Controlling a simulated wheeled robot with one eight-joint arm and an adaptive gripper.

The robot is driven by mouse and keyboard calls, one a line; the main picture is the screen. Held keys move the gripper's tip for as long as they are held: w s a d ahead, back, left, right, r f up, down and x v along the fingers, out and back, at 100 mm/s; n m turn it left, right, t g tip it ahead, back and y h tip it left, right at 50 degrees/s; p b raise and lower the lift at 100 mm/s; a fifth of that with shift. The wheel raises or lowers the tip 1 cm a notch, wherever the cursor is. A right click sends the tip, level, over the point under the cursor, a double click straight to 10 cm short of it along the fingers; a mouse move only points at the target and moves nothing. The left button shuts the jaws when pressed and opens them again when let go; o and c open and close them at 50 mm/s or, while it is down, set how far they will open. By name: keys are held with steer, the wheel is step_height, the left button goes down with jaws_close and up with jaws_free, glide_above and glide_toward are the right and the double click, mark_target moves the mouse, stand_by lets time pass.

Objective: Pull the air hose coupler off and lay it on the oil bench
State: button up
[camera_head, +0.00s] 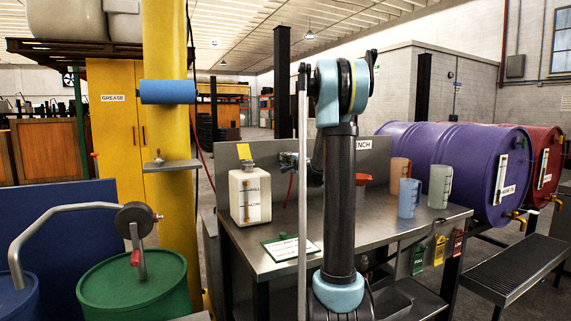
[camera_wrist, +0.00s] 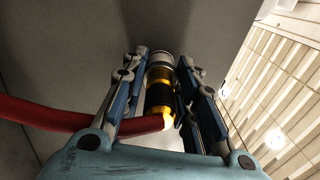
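The air hose coupler (camera_wrist: 160,92), with gold and black bands and a silver end, lies between the two fingers of my gripper (camera_wrist: 161,72) in the wrist view. A red hose (camera_wrist: 60,119) runs left from its near end. Its silver end is up against a grey surface; I cannot tell whether it is joined there. The fingers are close on both sides, but contact is unclear. In the head view my gripper (camera_head: 290,160) is partly hidden behind my arm, above the back of the oil bench (camera_head: 262,262).
On the bench stand a white jug (camera_head: 251,195), a blue-grey mug (camera_head: 408,198), a clear mug (camera_head: 440,186) and an orange mug (camera_head: 399,170). A green-edged card (camera_head: 291,247) lies at the front left. Purple (camera_head: 455,165) and red (camera_head: 541,160) drums lie to the right.

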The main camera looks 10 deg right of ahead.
jaws_close()
steer(key=shift+s+f, duration=0.1)
steer(key=shift+s+d, duration=0.2)
steer(key=shift+s, duration=0.35)
stand_by(0.6)
steer(key=shift+v, duration=1.4)
